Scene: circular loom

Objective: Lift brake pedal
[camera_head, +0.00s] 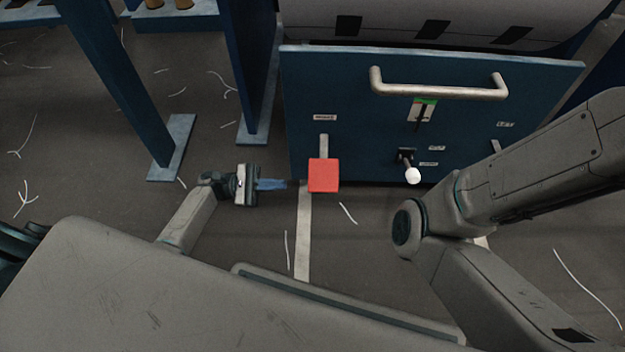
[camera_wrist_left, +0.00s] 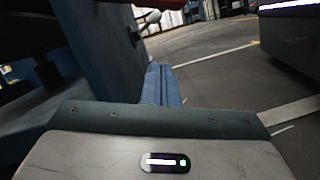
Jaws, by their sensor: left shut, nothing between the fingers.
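The brake pedal is a red square pad (camera_head: 323,175) on a short grey arm at the lower edge of the blue machine panel, below a small label. My left gripper (camera_head: 284,184) points right, with its blue fingers shut and empty. In the head view its tips are just left of the pad, close to it; I cannot tell whether they touch. In the left wrist view the shut fingers (camera_wrist_left: 160,80) point ahead, and a red strip of the pedal (camera_wrist_left: 178,4) shows at the top edge. My right arm shows at the right, but its gripper is out of view.
The blue panel (camera_head: 350,110) carries a grey bar handle (camera_head: 438,92), a green-marked slot and a white-knobbed lever (camera_head: 412,175). Blue posts (camera_head: 118,75) with foot plates stand at the left. The dark floor has scattered white threads and is otherwise open around the pedal.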

